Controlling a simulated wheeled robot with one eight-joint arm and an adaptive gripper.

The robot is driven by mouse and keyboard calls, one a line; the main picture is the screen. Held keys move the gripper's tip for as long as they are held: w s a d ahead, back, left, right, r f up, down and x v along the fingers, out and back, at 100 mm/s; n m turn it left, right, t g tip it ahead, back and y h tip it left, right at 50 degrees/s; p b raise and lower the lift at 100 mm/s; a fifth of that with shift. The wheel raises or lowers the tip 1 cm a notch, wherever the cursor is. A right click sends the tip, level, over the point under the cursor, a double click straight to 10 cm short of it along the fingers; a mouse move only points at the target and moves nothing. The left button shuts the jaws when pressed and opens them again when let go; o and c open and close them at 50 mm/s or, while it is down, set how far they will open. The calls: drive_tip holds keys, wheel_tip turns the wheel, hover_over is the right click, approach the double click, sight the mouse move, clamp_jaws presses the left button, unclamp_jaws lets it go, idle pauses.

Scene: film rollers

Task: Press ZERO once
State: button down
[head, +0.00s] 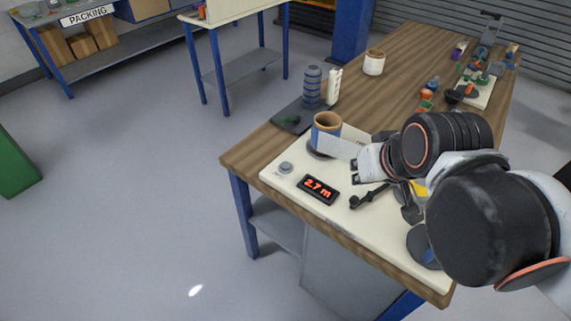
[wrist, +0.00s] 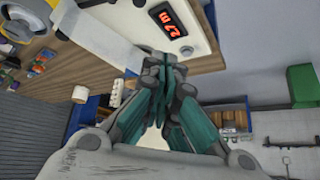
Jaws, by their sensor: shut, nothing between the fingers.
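A grey round button (head: 286,168) sits on the white base board (head: 405,268) near its left corner; I can read no label on it. It also shows in the wrist view (wrist: 186,51), beside the display. The black display (head: 318,190) reads 2.7 m in red; it is also at the top of the wrist view (wrist: 170,20). My gripper (head: 356,172) is shut and empty, to the right of the button and apart from it. In the wrist view its closed fingers (wrist: 161,64) point toward the board's edge, left of the button.
A brown-rimmed roll (head: 327,124) with a pale film band (head: 341,147) stands behind the button. A small black lever (head: 369,195) lies right of the display. A blue-grey stacked cylinder (head: 312,85) and a white pot (head: 374,62) stand farther back on the wooden table (head: 405,52).

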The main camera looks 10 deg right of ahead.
drive_tip(key=w+a+f+y+p, duration=0.1)
drive_tip(key=w+a+y, duration=0.15)
drive_tip(key=w, duration=0.45)
drive_tip(key=w+a+y+p, duration=0.1)
drive_tip(key=w+a, duration=0.2)
drive_tip(key=w, duration=0.4)
drive_tip(key=n+g+y+p, duration=0.1)
drive_tip(key=y, duration=0.2)
hover_over(288, 163)
wheel_tip(288, 163, down, 9)
drive_tip(key=shift+f, duration=0.15)
wheel_tip(288, 163, down, 9)
drive_tip(key=b, duration=0.6)
drive_tip(key=shift+r, duration=0.2)
drive_tip(key=shift+f+b, duration=0.4)
drive_tip(key=shift+b, duration=0.15)
